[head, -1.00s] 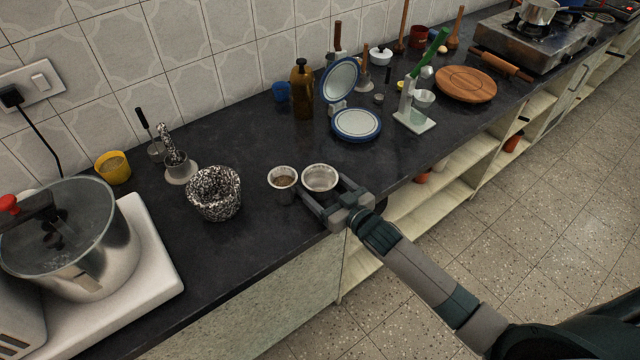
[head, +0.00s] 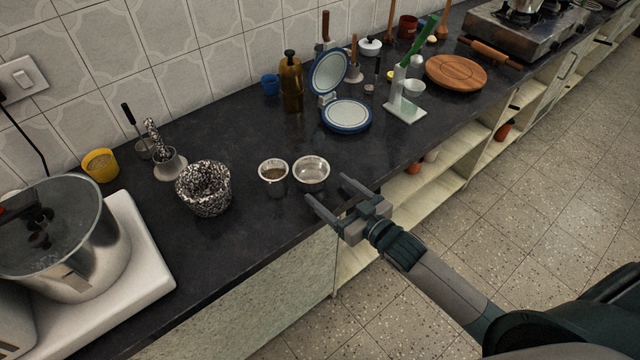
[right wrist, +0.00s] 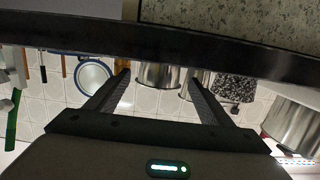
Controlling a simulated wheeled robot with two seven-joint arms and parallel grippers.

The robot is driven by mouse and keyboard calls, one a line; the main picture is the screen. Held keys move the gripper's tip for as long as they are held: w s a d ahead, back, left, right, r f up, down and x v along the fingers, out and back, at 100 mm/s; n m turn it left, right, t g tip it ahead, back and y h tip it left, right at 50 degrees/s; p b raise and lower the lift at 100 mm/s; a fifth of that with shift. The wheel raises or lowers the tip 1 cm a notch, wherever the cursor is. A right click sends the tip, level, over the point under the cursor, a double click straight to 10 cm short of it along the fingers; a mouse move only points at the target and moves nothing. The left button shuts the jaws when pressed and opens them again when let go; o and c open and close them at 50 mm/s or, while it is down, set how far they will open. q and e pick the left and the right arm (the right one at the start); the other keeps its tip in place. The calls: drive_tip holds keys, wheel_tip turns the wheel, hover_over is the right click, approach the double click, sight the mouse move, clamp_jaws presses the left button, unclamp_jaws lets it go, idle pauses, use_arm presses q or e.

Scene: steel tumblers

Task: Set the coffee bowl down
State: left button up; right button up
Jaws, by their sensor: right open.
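A round steel bowl (head: 311,171), its inside pale, stands upright on the dark counter. A narrower steel tumbler (head: 273,176) with brown contents stands close on its left. My right gripper (head: 328,189) is open and empty at the counter's front edge, just in front of the bowl and apart from it, fingers pointing toward it. In the upside-down right wrist view the bowl (right wrist: 158,76) shows beyond and between the open fingertips (right wrist: 158,73). The tumbler (right wrist: 188,90) is partly hidden there by a finger. My left gripper is not in view.
A black-and-white speckled pot (head: 204,190) stands left of the tumbler. A blue-rimmed scale-like dish (head: 346,116) and a green-handled press (head: 405,100) stand behind to the right. A large steel pot (head: 70,245) is at left. The counter right of the bowl is clear.

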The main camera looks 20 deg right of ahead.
drive_tip(key=v, duration=0.3)
drive_tip(key=shift+s, duration=0.15)
drive_tip(key=shift+s+d+r, duration=0.1)
drive_tip(key=shift+s, duration=0.2)
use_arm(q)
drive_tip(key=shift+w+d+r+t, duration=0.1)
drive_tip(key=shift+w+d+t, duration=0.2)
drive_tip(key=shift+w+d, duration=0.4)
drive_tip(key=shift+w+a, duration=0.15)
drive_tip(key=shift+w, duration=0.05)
